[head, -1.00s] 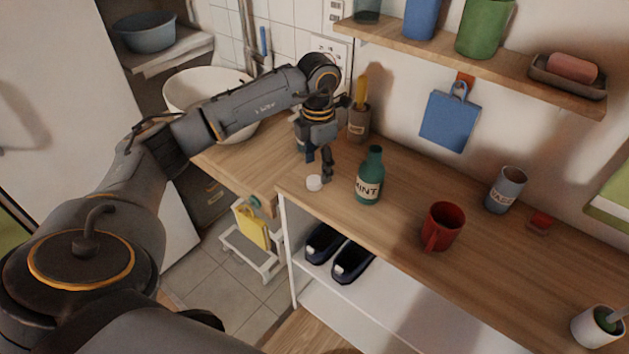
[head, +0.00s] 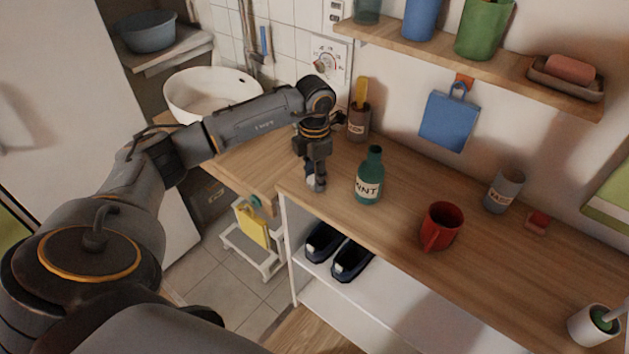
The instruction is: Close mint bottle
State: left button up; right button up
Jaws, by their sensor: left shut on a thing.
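The mint bottle (head: 369,184) is dark green with a pale MINT label and stands upright on the wooden counter. Its narrow neck points up; I cannot clearly tell whether its top is open. My left gripper (head: 317,186) points down at the counter, to the left of the bottle and apart from it. It is shut on the small white cap (head: 311,182), which is mostly hidden by the fingers, at counter level. My right gripper is not in view.
A red mug (head: 441,227) stands right of the bottle, with a grey cup (head: 503,191) behind it. A grey holder (head: 358,122) with a yellow item stands behind my gripper. A wall shelf (head: 470,66) overhangs the back. The counter's front edge is close.

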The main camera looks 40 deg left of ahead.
pick_arm(q)
jog(key=shift+r, duration=0.15)
jog(key=shift+r, duration=0.25)
notch_tip(320, 180, up, 2)
jog(key=shift+w+r+b, duration=0.1)
jog(key=shift+r+b, duration=0.05)
jog(key=shift+b, duration=0.4)
jog(key=s+d+r+b, duration=0.1)
jog(key=s+d+r, duration=0.7)
jog(key=s+r, duration=0.2)
jog(key=shift+s, duration=0.9)
